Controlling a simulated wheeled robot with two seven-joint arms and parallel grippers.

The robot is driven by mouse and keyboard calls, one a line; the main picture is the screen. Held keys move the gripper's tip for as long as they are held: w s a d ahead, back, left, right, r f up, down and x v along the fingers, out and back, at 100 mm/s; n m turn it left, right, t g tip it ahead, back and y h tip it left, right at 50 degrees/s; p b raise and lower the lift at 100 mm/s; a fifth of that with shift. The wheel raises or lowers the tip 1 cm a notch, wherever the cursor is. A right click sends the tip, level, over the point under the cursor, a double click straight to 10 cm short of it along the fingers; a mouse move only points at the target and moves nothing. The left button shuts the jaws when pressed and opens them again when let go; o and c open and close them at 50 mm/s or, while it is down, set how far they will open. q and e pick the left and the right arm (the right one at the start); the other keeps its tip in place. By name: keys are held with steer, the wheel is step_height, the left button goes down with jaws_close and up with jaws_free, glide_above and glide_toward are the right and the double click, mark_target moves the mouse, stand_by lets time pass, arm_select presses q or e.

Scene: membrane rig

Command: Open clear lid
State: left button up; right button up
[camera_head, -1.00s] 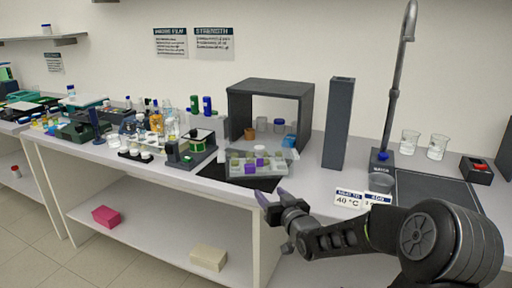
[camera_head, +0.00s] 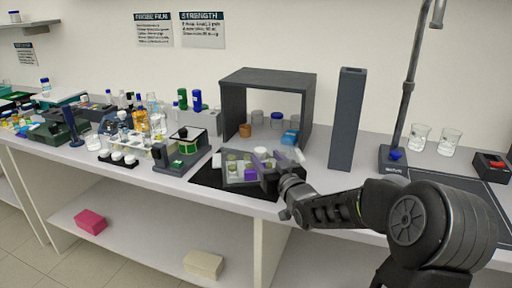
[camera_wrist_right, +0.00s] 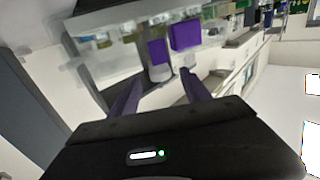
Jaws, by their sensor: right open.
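A shallow grey tray (camera_head: 232,182) stands on a black mat, with small vials and purple-topped pieces in it. A clear, see-through lid (camera_wrist_right: 105,65) appears as a faint sheet over the tray in the right wrist view; its exact edges are hard to make out. My right gripper (camera_head: 263,163) is at the tray's right side, its hand hiding that end. In the right wrist view the purple fingers of my right gripper (camera_wrist_right: 160,92) are spread apart. I cannot tell whether either finger touches the lid. My left gripper is not in view.
A dark open-fronted box (camera_head: 265,79) stands behind the tray. A tall grey column (camera_head: 345,120) stands to the right. A small device with a green part (camera_head: 185,148) is close on the left. Bottles and racks fill the bench further left.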

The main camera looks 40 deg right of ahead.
mark_target(257, 148)
steer(key=shift+p+x, duration=0.5)
steer(key=shift+x, duration=3.45)
jaws_close()
